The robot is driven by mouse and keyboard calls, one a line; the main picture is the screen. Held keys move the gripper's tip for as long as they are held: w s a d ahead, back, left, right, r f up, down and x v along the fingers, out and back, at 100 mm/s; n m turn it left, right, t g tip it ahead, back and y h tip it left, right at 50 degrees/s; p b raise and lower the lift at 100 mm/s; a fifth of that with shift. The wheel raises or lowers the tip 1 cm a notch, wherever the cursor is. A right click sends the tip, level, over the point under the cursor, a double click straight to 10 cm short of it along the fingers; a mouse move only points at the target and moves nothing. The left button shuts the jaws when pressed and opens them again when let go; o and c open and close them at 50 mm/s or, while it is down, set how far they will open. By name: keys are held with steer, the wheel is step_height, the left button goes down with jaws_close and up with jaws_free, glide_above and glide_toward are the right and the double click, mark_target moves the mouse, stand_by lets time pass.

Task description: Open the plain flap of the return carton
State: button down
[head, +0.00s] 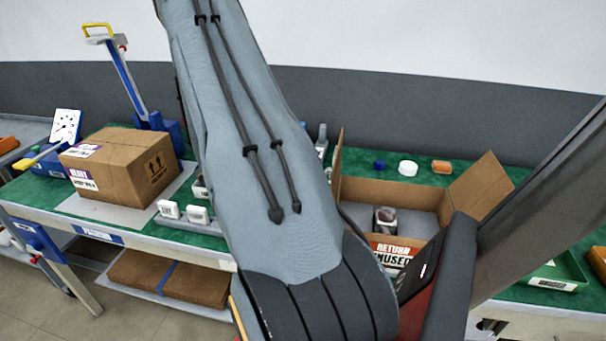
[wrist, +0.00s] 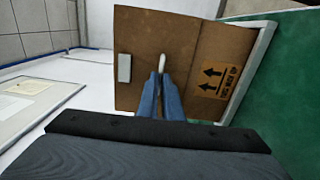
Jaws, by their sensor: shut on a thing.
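The return carton (head: 395,190) stands open on the right part of the bench in the head view. A brown flap (head: 482,184) leans outward at its right, and another (head: 337,165) stands at its left edge. A dark round-sided item (head: 385,219) is inside. In the wrist view, a brown cardboard panel (wrist: 140,35) with a grey tab (wrist: 124,68) adjoins a face with an arrow label (wrist: 214,77). My gripper (wrist: 160,82) is shut on a small white tab (wrist: 162,57) at this panel. The head view hides my gripper behind my arm.
A closed carton (head: 120,167) stands on the bench's left part, near a blue stand (head: 130,80). Small white, blue and orange items, including a white round one (head: 408,168), lie behind the return carton. A green tray (head: 555,272) is at its right.

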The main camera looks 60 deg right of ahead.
steer(key=shift+f, duration=0.15)
stand_by(0.3)
steer(key=c, duration=1.9)
jaws_free()
steer(key=b+v, duration=0.2)
steer(key=v, duration=0.6)
steer(key=shift+s, duration=0.1)
